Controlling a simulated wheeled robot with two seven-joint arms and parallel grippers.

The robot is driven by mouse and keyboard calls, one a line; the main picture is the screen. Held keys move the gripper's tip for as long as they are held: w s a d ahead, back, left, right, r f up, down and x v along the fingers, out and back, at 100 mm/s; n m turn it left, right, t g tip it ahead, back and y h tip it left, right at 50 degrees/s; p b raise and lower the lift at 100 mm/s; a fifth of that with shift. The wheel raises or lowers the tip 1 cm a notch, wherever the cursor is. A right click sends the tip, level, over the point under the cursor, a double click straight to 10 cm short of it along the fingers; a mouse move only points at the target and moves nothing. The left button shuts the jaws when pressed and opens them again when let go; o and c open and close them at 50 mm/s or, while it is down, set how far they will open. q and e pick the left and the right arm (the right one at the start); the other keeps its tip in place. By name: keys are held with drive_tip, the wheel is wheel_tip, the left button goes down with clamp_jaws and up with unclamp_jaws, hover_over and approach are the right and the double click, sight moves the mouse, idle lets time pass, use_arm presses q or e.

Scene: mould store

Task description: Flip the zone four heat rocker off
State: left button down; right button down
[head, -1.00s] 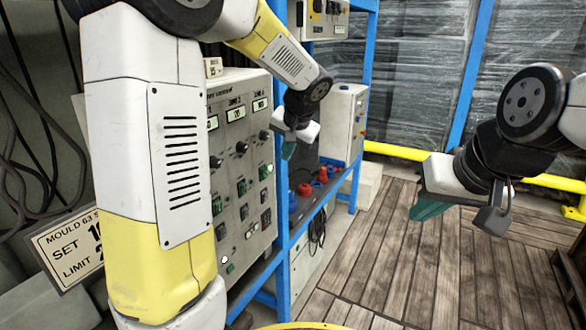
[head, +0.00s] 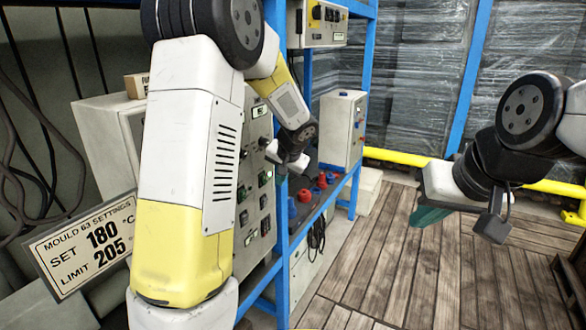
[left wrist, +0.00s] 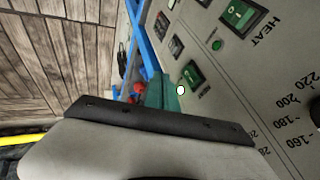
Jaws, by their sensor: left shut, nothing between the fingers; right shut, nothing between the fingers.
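The grey heater control panel (head: 254,150) stands left of the blue rack, partly hidden behind my left arm. Its right-hand column shows a lit display, a knob and dark green rockers (head: 265,179); zone labels are too small to read. My left gripper (head: 280,168) is shut and empty, close to that column. In the left wrist view its green fingertips (left wrist: 165,92) are beside a green rocker (left wrist: 191,76); contact cannot be told. Another green rocker (left wrist: 240,14), labelled HEAT, is further up right. My right gripper (head: 430,216) is shut and empty, out over the floor.
The blue rack post (head: 281,220) stands just right of the panel. Red and blue fittings (head: 309,192) sit on the rack's shelf, with a grey box (head: 342,128) behind. A settings sign (head: 88,245) reads SET 180, LIMIT 205. The wooden floor (head: 400,270) is clear.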

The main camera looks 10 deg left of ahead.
sight(264, 179)
use_arm(q)
drive_tip(key=a, duration=0.2)
drive_tip(key=w+a+f, duration=0.1)
drive_tip(key=shift+w+a, duration=0.1)
drive_tip(key=shift+a, duration=0.15)
drive_tip(key=shift+w+a+f, duration=0.1)
drive_tip(key=shift+a+f, duration=0.1)
idle(0.3)
drive_tip(key=shift+r, duration=0.8)
